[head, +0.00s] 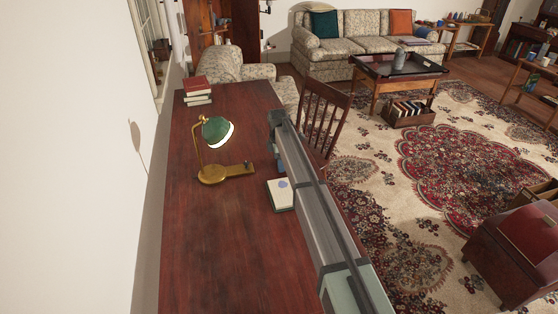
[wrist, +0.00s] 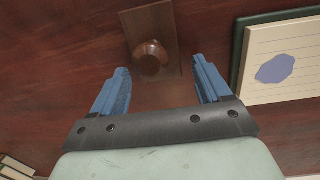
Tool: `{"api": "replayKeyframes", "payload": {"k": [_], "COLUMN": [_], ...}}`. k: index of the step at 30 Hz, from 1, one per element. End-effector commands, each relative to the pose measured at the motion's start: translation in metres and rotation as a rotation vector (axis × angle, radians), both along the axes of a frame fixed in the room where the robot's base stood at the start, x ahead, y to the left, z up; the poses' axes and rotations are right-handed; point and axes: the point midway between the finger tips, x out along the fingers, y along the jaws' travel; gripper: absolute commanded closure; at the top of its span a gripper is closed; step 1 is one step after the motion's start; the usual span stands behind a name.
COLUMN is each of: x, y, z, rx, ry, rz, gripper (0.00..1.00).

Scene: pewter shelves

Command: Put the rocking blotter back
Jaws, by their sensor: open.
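The rocking blotter looks like a small brown wooden block with a round knob (wrist: 150,58). In the head view the blotter (head: 240,169) lies on the dark red desk (head: 215,245), close against the brass base of the lamp. In the wrist view my gripper (wrist: 159,65) is open, its two blue fingers apart and pointing at the block. The knob shows between the fingertips with a gap on each side, and nothing is held. I cannot tell how far above the knob the fingertips are. In the head view my arm largely hides the gripper.
A green-shaded lamp (head: 216,131) stands just left of the blotter. A notepad with a blue patch (head: 280,194) lies near the desk's right edge; it is right of my fingers in the wrist view (wrist: 278,68). Stacked books (head: 197,90) stand at the far end. The near desk is clear.

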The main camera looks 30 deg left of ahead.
Motion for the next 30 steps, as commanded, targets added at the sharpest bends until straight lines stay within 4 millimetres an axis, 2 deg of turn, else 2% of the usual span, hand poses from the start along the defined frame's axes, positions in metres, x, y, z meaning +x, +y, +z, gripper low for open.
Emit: {"api": "replayKeyframes", "payload": {"k": [7,11,24,30], "x": [0.000,0.000,-0.006,-0.007], "y": [0.000,0.000,0.000,-0.001], "z": [0.002,0.011,0.087,0.112], "rx": [0.000,0.001,0.001,0.001], "ry": [0.000,-0.001,-0.001,-0.001], "rz": [0.000,0.000,0.000,0.000], "gripper": [0.23,0.23,0.23,0.23]}}
